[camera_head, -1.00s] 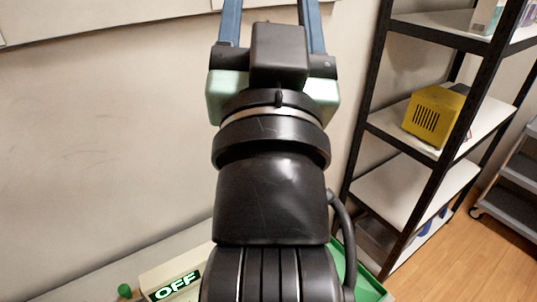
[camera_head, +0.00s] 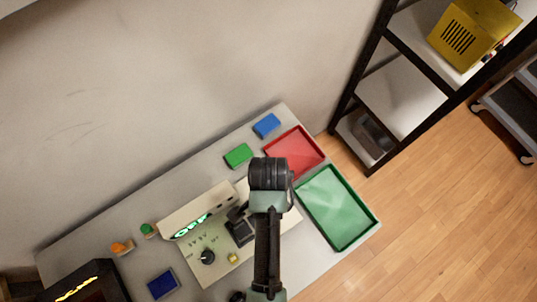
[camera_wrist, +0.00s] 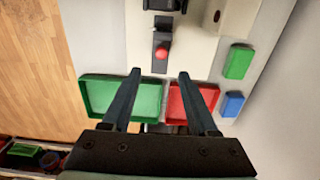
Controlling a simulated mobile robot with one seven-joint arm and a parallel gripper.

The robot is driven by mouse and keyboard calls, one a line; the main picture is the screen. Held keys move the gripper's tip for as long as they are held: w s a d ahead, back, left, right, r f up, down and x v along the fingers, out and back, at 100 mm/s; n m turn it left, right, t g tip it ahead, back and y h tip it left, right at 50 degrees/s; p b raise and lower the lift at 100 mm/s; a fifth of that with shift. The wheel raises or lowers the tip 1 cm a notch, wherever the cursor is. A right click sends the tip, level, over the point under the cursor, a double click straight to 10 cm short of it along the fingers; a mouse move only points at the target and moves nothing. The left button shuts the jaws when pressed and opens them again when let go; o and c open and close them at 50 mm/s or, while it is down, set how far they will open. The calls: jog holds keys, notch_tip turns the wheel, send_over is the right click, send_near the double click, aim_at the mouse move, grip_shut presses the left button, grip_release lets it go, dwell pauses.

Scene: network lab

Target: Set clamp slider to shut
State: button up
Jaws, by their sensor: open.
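A beige console (camera_head: 192,262) stands on the table with a lit OFF display (camera_head: 192,226). In the wrist view, a slider with a red knob (camera_wrist: 161,53) sits on a dark strip of the pale console (camera_wrist: 196,50). I take it for the clamp slider; its position along its travel is hard to judge. My gripper (camera_wrist: 160,73) is open and empty. Its two fingers are wide apart, and the red knob shows between and just beyond their tips. I cannot tell whether they touch anything. In the head view my arm hides the gripper and slider.
A green tray (camera_head: 338,208) and a red tray (camera_head: 295,152) lie on the table's right part. Green (camera_head: 238,155) and blue (camera_head: 267,125) blocks lie near the wall. A black dial (camera_head: 207,257) is on the console. A shelf (camera_head: 400,90) stands at right.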

notch_tip(320, 180, down, 10)
jog(key=shift+w+f, duration=0.1)
jog(key=shift+f, duration=0.15)
grip_shut()
dwell(0.5)
dwell(1.1)
